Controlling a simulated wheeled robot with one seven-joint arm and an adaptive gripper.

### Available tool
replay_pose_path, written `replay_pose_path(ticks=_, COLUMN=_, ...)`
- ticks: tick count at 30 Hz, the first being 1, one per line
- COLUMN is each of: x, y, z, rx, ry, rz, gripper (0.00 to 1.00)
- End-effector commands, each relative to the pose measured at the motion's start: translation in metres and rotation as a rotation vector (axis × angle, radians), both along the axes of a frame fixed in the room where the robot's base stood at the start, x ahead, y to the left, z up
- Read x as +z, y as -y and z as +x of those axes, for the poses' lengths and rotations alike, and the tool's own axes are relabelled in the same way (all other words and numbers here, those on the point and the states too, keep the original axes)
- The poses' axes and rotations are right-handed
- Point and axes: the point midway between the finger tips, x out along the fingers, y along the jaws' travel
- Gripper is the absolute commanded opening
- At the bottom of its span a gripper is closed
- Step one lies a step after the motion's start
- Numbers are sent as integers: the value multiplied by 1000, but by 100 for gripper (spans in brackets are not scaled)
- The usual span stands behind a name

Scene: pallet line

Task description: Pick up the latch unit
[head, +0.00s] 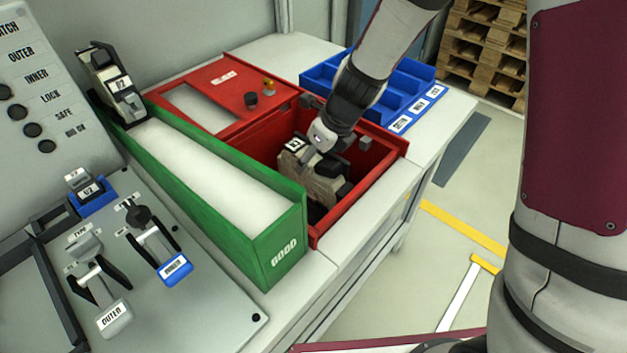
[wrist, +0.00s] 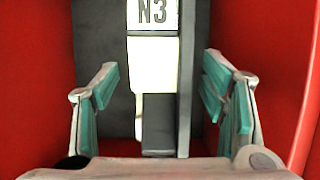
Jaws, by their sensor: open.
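A latch unit with a label reading N3 (wrist: 153,14) lies in the red bin; in the wrist view its pale and dark grey body is between my fingers. In the head view the beige and dark unit (head: 322,187) sits low in the bin, partly hidden by my gripper (head: 314,153). My gripper reaches down into the bin from above. In the wrist view my gripper (wrist: 160,95) is open, with one teal-padded finger on each side of the unit. I see no clear contact between pads and unit. A similar unit labelled U2 (head: 122,88) stands at the green bin's far end.
The red bin (head: 362,187) has close walls on both sides of my gripper. The green bin marked GOOD (head: 285,247) stands left of it, with a pale inside. Blue trays (head: 412,103) stand behind. A panel with levers and small holders (head: 190,300) is at the left.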

Motion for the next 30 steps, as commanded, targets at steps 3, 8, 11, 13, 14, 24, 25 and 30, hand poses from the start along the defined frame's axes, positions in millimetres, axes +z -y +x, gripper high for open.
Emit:
replay_pose_path(ticks=3, x=-10, y=-3, z=3, rx=0, ry=-1, rz=1, gripper=66)
replay_pose_path(ticks=8, x=-9, y=-3, z=3, rx=0, ry=1, rz=1, gripper=66)
replay_pose_path(ticks=11, x=-9, y=-3, z=2, rx=0, ry=1, rz=1, gripper=50)
replay_pose_path(ticks=13, x=-9, y=-3, z=2, rx=0, ry=0, rz=0, gripper=34)
replay_pose_path(ticks=14, x=-9, y=-3, z=2, rx=0, ry=0, rz=0, gripper=27)
replay_pose_path(ticks=24, x=-8, y=-3, z=3, rx=0, ry=1, rz=1, gripper=0)
replay_pose_path(ticks=25, x=-8, y=-3, z=3, rx=0, ry=1, rz=1, gripper=0)
replay_pose_path(ticks=30, x=-5, y=-3, z=3, rx=0, ry=1, rz=1, gripper=0)
